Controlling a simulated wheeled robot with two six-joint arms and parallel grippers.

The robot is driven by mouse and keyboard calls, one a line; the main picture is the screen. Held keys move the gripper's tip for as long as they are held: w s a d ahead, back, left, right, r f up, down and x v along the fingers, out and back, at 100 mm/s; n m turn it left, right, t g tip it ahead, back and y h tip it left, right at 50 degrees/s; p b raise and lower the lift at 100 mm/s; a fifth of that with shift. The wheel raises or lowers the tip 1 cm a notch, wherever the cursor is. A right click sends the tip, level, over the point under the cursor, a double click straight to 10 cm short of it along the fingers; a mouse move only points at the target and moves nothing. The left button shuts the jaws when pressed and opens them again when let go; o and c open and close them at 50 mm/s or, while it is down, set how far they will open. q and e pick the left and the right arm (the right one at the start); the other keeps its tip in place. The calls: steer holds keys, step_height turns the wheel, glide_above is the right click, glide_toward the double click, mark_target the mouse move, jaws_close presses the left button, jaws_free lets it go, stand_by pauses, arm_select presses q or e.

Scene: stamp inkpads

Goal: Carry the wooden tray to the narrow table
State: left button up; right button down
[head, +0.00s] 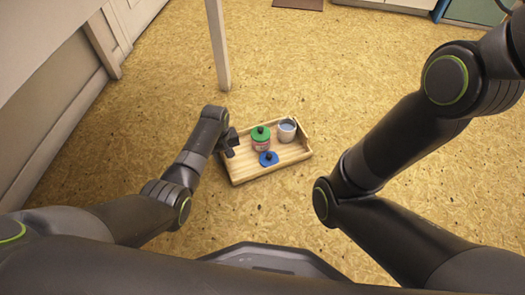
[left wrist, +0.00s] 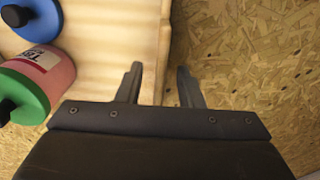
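The wooden tray (head: 240,177) is a shallow light-wood box, seen in the middle of the head view against the board floor. In it are a red jar with a green lid (head: 261,140), a blue-lidded piece with a dark knob (head: 268,159) and a grey cup (head: 286,131). My left gripper (head: 230,146) is at the tray's left side. In the left wrist view its two fingers (left wrist: 160,88) stand apart, with the tray's side wall (left wrist: 153,50) between them and a gap to the right finger. My right gripper is outside both views.
A pale post (head: 219,50) stands behind the tray. A pale panelled wall or cabinet (head: 70,60) runs along the left. A brown mat (head: 298,4) lies at the far edge. The board floor (head: 320,70) is clear behind and right of the tray.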

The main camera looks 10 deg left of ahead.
arm_select(q)
steer(key=shift+c, duration=0.2)
jaws_close()
steer(key=shift+w+r, duration=0.1)
